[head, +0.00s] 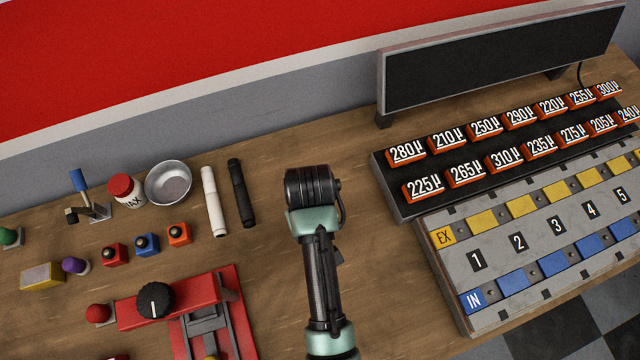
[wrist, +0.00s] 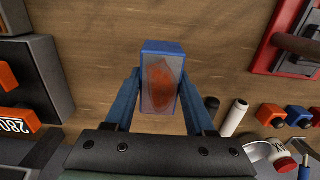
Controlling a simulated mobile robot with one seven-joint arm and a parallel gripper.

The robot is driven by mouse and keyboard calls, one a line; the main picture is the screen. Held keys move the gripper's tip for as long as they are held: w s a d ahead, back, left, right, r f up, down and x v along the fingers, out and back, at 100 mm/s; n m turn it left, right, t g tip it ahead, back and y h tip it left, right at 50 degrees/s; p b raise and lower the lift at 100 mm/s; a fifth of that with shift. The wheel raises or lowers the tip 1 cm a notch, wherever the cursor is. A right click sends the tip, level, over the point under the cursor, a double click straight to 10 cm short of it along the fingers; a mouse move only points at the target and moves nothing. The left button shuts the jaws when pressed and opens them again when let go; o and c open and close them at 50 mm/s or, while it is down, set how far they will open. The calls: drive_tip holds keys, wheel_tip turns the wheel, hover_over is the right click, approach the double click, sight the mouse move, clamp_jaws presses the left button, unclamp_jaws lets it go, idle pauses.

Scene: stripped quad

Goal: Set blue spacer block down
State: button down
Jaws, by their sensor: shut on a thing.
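The blue spacer block (wrist: 163,47) shows in the wrist view, with a blue top edge and a grey face bearing a reddish-orange smudge. My gripper (wrist: 160,80) has a blue finger on each side of the block and is shut on it. Bare wooden bench (wrist: 225,50) lies beyond the block; I cannot tell whether the block touches it. In the head view my arm hangs over the bench (head: 270,270), and my wrist hides the fingers and the block.
Black and white markers (head: 240,192) (head: 213,201) lie just left of my arm. A red fixture with a black knob (head: 156,299) stands front left. A rack of orange labelled blocks (head: 466,172) and a numbered grey panel (head: 500,255) stand right. Bare wood lies around my arm.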

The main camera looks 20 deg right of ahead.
drive_tip(key=shift+a+f, duration=0.2)
drive_tip(key=shift+f, duration=3.1)
drive_tip(key=shift+f, duration=0.1)
drive_tip(key=shift+c, duration=1.2)
unclamp_jaws()
